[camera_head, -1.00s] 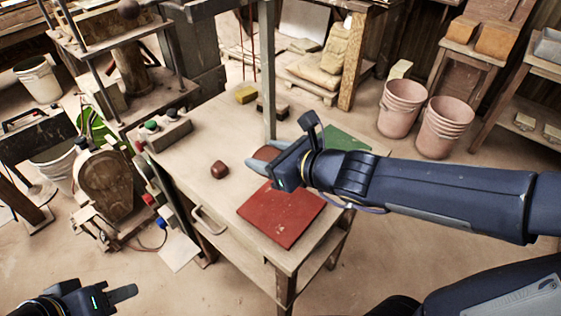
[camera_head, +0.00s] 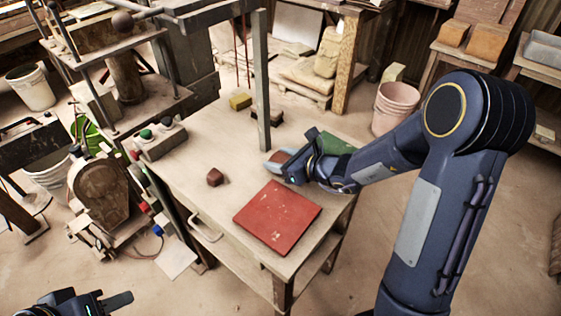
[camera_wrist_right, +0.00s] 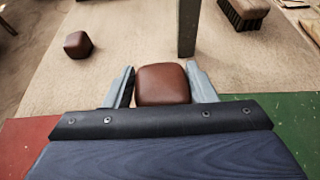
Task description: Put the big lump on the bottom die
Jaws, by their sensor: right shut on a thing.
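The big lump (camera_wrist_right: 162,84) is a smooth reddish-brown block between the two fingers of my right gripper (camera_wrist_right: 162,88), which is shut on it. In the head view the lump (camera_head: 277,157) is partly hidden by my right gripper (camera_head: 280,165), over the back right part of the table; I cannot tell whether it touches the tabletop. A smaller brown lump (camera_head: 215,177) lies left of it on the table, and also shows in the right wrist view (camera_wrist_right: 78,44). The press (camera_head: 128,75) stands at the upper left; I cannot clearly make out its bottom die. My left gripper (camera_head: 113,301) is at the lower left edge, partly cut off.
A red board (camera_head: 277,218) and a green board (camera_head: 335,144) lie on the table (camera_head: 185,185). A grey upright post (camera_head: 262,85) stands close behind the lump. A button box (camera_head: 160,140), a yellow block (camera_head: 240,101) and a dark brush (camera_wrist_right: 243,12) are also on the table.

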